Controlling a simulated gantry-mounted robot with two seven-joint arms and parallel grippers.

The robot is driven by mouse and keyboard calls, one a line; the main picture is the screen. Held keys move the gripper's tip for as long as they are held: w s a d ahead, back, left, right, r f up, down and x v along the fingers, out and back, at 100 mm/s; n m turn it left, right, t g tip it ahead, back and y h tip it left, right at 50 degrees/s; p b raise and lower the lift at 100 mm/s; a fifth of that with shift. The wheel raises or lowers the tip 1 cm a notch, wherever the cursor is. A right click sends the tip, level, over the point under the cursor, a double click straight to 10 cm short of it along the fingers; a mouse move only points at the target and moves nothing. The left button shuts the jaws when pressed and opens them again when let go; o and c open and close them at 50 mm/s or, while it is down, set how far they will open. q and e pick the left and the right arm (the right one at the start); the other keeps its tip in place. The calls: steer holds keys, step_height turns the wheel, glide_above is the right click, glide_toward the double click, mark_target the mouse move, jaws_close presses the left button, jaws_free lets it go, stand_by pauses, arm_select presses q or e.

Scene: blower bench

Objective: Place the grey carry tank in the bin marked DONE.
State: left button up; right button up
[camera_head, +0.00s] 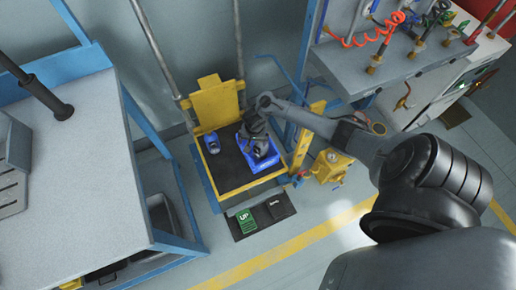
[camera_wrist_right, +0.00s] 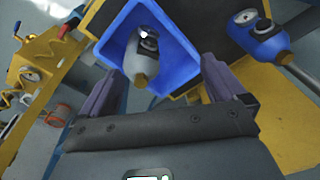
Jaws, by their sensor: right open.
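A blue bin (camera_head: 266,168) stands on the dark platform of a yellow lift cart; writing on its front is too small to read. In the right wrist view the same bin (camera_wrist_right: 109,45) holds the grey carry tank (camera_wrist_right: 140,62), which has a dark gauge end and a brass-coloured fitting. My right gripper (camera_wrist_right: 160,72) is open, its fingers apart on either side of the tank's near end; I cannot tell if either touches it. In the head view the right gripper (camera_head: 258,143) is over the bin and hides much of it. My left gripper is not in view.
A blue tank (camera_head: 212,143) lies beside the bin on the cart (camera_head: 219,98); it also shows in the right wrist view (camera_wrist_right: 258,38). A yellow device (camera_head: 329,167) stands right of the cart. A grey-topped bench (camera_head: 90,165) is left. UP and a second pedal sit in front.

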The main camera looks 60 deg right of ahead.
steer(key=s+a+r+n+t, duration=0.1)
steer(key=s+a+r+n, duration=0.1)
steer(key=a+n, duration=0.5)
steer(key=s+a+r+n+t, duration=0.1)
steer(key=s+a+n, duration=0.1)
steer(key=a, duration=0.8)
steer(key=s+a+r+n, duration=0.3)
steer(key=s+r, duration=0.3)
steer(key=r, duration=0.1)
steer(key=s+a+r+n+y, duration=0.1)
steer(key=s+a+r+n, duration=0.2)
steer(key=s+r, duration=0.3)
steer(key=shift+a+r, duration=0.4)
steer(key=shift+r, duration=0.25)
steer(key=shift+w, duration=0.1)
step_height(320, 180, up, 54)
steer(key=p, duration=5.4)
steer(key=shift+r, duration=0.2)
